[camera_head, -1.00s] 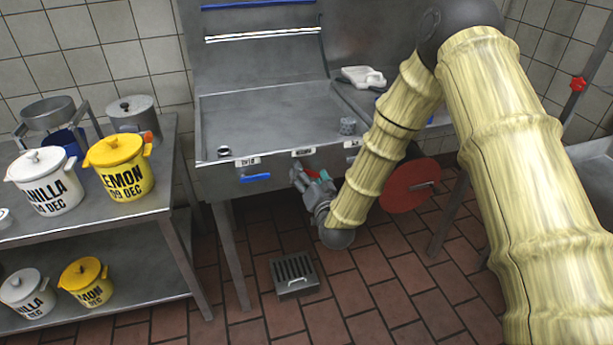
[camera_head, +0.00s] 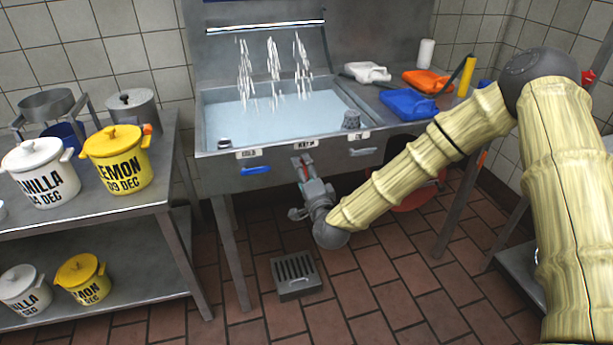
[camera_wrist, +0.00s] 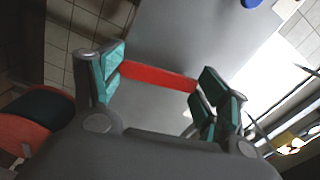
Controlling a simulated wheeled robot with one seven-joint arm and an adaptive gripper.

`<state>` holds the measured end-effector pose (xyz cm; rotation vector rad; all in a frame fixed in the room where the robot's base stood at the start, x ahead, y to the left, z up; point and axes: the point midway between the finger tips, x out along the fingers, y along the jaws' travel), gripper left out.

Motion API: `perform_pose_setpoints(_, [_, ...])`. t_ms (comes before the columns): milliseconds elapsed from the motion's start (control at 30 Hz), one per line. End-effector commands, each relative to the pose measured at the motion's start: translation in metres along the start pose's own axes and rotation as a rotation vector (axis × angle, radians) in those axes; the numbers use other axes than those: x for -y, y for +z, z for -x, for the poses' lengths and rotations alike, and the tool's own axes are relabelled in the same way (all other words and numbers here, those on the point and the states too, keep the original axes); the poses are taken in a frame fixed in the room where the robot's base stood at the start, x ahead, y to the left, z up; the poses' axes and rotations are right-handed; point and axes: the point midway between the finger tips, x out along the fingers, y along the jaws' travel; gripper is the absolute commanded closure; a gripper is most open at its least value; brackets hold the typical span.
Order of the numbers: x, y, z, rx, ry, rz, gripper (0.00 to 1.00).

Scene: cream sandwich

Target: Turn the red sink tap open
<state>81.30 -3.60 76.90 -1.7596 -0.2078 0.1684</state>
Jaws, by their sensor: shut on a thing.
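The red tap handle (camera_wrist: 158,77) lies between the teal-padded fingers of my gripper (camera_wrist: 163,75) in the wrist view, and the fingers are shut on it. In the head view my gripper (camera_head: 304,170) reaches up from below to the front edge of the metal sink (camera_head: 215,170). Only a sliver of red shows there between the fingers, so most of the handle is hidden. Several streams of water (camera_head: 273,70) fall from the bar on the sink's back wall. Pale blue water (camera_head: 290,112) covers the basin.
A blue lever (camera_head: 255,170) is left of my gripper on the sink front. Blue (camera_head: 408,103) and orange (camera_head: 428,81) containers stand on the right drainboard. A rack with yellow (camera_head: 118,160) and white (camera_head: 40,177) pots stands left. A drain grate (camera_head: 295,274) is in the floor.

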Motion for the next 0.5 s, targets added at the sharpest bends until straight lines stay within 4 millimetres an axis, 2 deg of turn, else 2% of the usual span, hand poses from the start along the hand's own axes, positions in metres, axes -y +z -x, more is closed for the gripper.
perform_pose_setpoints(500, [-0.0008,0.0017,-0.0002,-0.002,0.001,-0.08,0.68])
